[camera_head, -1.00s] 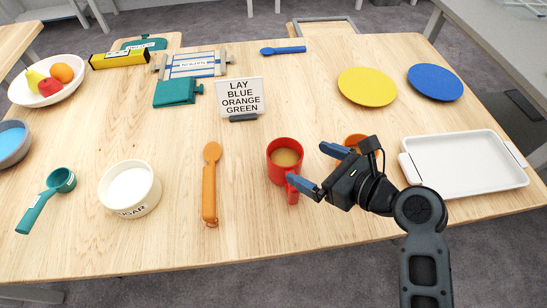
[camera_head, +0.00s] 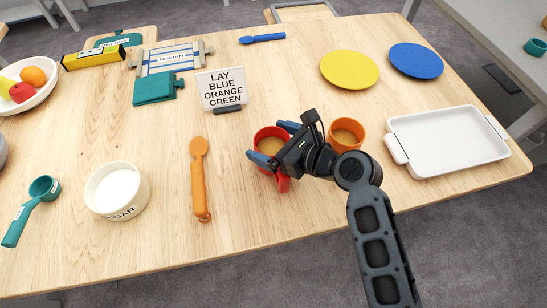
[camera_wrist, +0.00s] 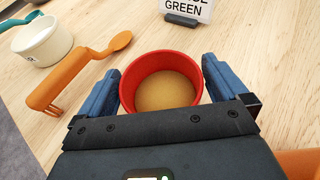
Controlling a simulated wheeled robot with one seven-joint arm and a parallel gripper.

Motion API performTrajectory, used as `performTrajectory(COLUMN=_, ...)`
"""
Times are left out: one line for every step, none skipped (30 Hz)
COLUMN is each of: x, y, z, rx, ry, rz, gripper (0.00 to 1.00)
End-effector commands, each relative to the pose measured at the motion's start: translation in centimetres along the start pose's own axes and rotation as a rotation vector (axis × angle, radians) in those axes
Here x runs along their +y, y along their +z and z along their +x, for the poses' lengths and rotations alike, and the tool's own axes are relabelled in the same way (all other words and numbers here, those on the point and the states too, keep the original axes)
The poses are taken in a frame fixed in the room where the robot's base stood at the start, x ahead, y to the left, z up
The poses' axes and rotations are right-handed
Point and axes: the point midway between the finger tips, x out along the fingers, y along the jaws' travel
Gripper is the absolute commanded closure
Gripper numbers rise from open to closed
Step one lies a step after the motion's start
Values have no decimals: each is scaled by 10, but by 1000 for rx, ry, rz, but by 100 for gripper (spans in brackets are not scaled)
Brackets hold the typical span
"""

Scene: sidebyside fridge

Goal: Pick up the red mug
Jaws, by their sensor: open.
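The red mug (camera_head: 264,133) stands upright on the wooden table, with a brown drink inside and its handle toward the table's front edge. My gripper (camera_head: 268,143) is open at the mug, partly covering it in the head view. In the wrist view the mug (camera_wrist: 127,85) sits between the two blue fingers of my gripper (camera_wrist: 163,88), one on each side. Small gaps seem to show beside the rim; I cannot tell whether either finger touches it. The mug's lower part is hidden by my gripper in the wrist view.
An orange mug (camera_head: 345,137) stands close to the right of my gripper. An orange spoon (camera_head: 198,180) lies to the left, beside a white sugar bowl (camera_head: 112,205). A sign (camera_head: 222,88) stands behind. A white tray (camera_head: 455,143) lies at right.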

Motion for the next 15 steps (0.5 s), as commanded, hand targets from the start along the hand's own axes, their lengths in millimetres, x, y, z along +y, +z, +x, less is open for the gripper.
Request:
performTrajectory(x=0, y=0, z=0, rx=0, ry=0, rz=0, gripper=0)
performTrajectory(x=0, y=0, z=0, rx=0, ry=0, rz=0, gripper=0)
performTrajectory(x=0, y=0, z=0, rx=0, ry=0, rz=0, gripper=4)
performTrajectory(x=0, y=0, z=0, rx=0, ry=0, rz=0, gripper=7)
performTrajectory(x=0, y=0, z=0, rx=0, ry=0, rz=0, gripper=10)
performTrajectory(x=0, y=0, z=0, rx=0, ry=0, rz=0, gripper=13)
performTrajectory(x=0, y=0, z=0, rx=0, ry=0, rz=0, gripper=16)
performTrajectory(x=0, y=0, z=0, rx=0, ry=0, rz=0, gripper=19)
performTrajectory(x=0, y=0, z=0, rx=0, ry=0, rz=0, gripper=23)
performTrajectory(x=0, y=0, z=0, rx=0, ry=0, rz=0, gripper=26)
performTrajectory(x=0, y=0, z=0, rx=0, ry=0, rz=0, gripper=29)
performTrajectory(x=0, y=0, z=0, rx=0, ry=0, rz=0, gripper=33)
performTrajectory(x=0, y=0, z=0, rx=0, ry=0, rz=0, gripper=35)
performTrajectory(x=0, y=0, z=0, rx=0, ry=0, rz=0, gripper=38)
performTrajectory(x=0, y=0, z=0, rx=0, ry=0, rz=0, gripper=42)
